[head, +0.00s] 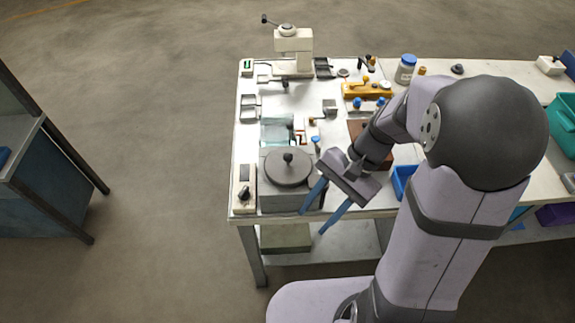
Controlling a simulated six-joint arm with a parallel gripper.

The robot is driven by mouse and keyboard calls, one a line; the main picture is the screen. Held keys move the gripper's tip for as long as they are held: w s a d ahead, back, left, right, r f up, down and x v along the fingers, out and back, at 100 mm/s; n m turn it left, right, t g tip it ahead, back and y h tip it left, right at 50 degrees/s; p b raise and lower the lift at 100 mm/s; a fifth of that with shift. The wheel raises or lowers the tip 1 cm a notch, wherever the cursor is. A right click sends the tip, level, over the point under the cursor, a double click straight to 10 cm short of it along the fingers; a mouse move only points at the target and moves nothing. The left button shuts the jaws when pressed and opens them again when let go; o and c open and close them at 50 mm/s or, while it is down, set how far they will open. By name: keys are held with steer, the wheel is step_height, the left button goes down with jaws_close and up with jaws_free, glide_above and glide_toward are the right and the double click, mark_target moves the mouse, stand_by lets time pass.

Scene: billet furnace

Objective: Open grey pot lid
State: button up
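The grey pot lid (283,172) is a round dark-grey disc with a dark knob (288,158) at its middle. It lies flat on the grey pot (283,201) at the near left corner of the bench, and looks closed. My gripper (311,222) has two blue fingers spread apart. It is just right of the pot and nearer to me, over the bench's front edge, pointing down-left. Nothing shows between the fingers. It appears apart from the lid.
A cream box with a dark knob (244,188) stands left of the pot. A glassy square container (275,132) is behind it. A blue bin (403,180) and a brown block (357,130) are by my arm. A white press-like stand (294,52) is at the back. Open floor lies left.

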steer(key=w+a+f+m+y+b, duration=0.25)
steer(key=w+m+y+b, duration=0.2)
steer(key=w, duration=0.25)
steer(key=m+t+y+b, duration=0.3)
steer(key=m+t+y, duration=0.1)
steer(key=m+y, duration=0.15)
glide_toward(288, 157)
steer(key=shift+m, duration=0.3)
steer(key=a, duration=0.1)
steer(key=s+a+f, duration=0.2)
steer(key=a, duration=0.1)
steer(key=shift+s+a, duration=0.1)
steer(key=shift+w+d+m+t+y, duration=0.2)
steer(key=shift+w+m+t+y, duration=0.1)
steer(key=shift+w+m+t, duration=0.15)
steer(key=shift+w+d+f+m+t+y, duration=0.6)
steer(key=shift+w+m+t+y, duration=0.15)
steer(key=shift+m, duration=0.1)
steer(key=shift+w+a+r+p, duration=0.1)
steer(key=shift+w+a+p, duration=0.15)
steer(key=shift+a+p, duration=0.8)
steer(key=shift+w+a+r+p, duration=0.1)
steer(key=shift+w+a+p, duration=0.1)
steer(key=shift+a, duration=1.6)
steer(key=shift+w+a+f, duration=0.15)
steer(key=shift+w+a, duration=0.05)
steer(key=shift+a, duration=0.55)
jaws_close()
